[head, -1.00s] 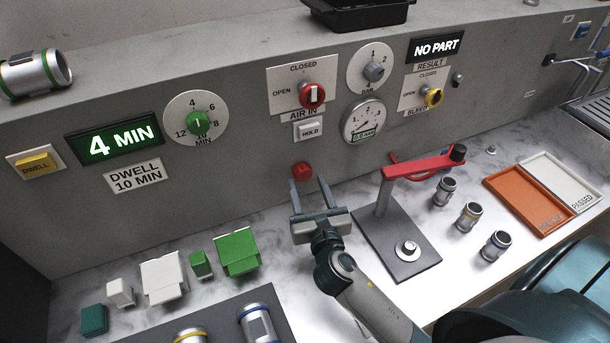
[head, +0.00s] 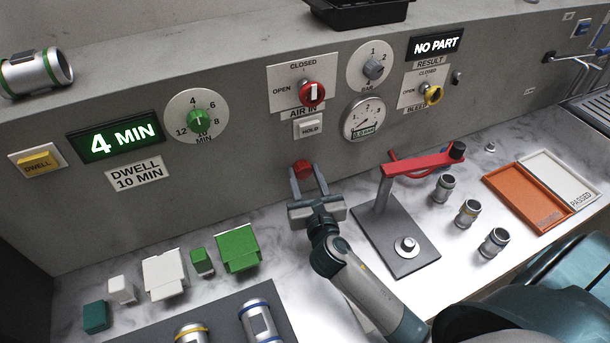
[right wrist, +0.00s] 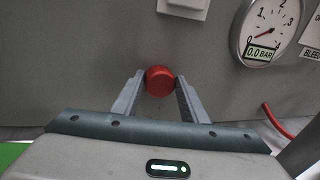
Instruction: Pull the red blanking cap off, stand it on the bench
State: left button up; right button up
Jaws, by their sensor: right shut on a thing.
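The red blanking cap (head: 302,169) is a small red cylinder on the grey panel, below the HOLD button. It also shows in the right wrist view (right wrist: 160,81), between the fingertips. My right gripper (head: 303,176) is shut on the cap, one finger on each side of it. Whatever is behind the cap is hidden, and I see no gap between cap and panel. The marble bench (head: 210,325) runs below the panel. My left gripper is not in view.
A red-armed clamp stand (head: 397,262) stands right of my right gripper. Several metal castings (head: 468,212) stand beyond it, near the orange tray (head: 500,178) and white tray (head: 590,197). Green and white boxes (head: 164,275) line the bench at left. Bench near the panel's foot between them looks clear.

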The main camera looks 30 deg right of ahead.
aim_at(307, 172)
jog(key=shift+c, duration=1.1)
jog(key=shift+s, duration=0.3)
jog(key=shift+d+p+v, duration=0.15)
jog(key=shift+p+v, duration=0.15)
jog(key=shift+v, duration=0.5)
jog(key=shift+d+p+v, duration=0.15)
jog(key=shift+p+v, duration=0.1)
jog(key=shift+v, duration=0.5)
jog(key=shift+s, duration=0.2)
jog(key=shift+s, duration=0.35)
jog(key=shift+d+p+v, duration=0.15)
jog(key=shift+v, duration=0.65)
jog(key=shift+d+p+v, duration=0.1)
jog(key=shift+p+v, duration=0.05)
jog(key=shift+v, duration=0.65)
jog(key=shift+f, duration=0.15)
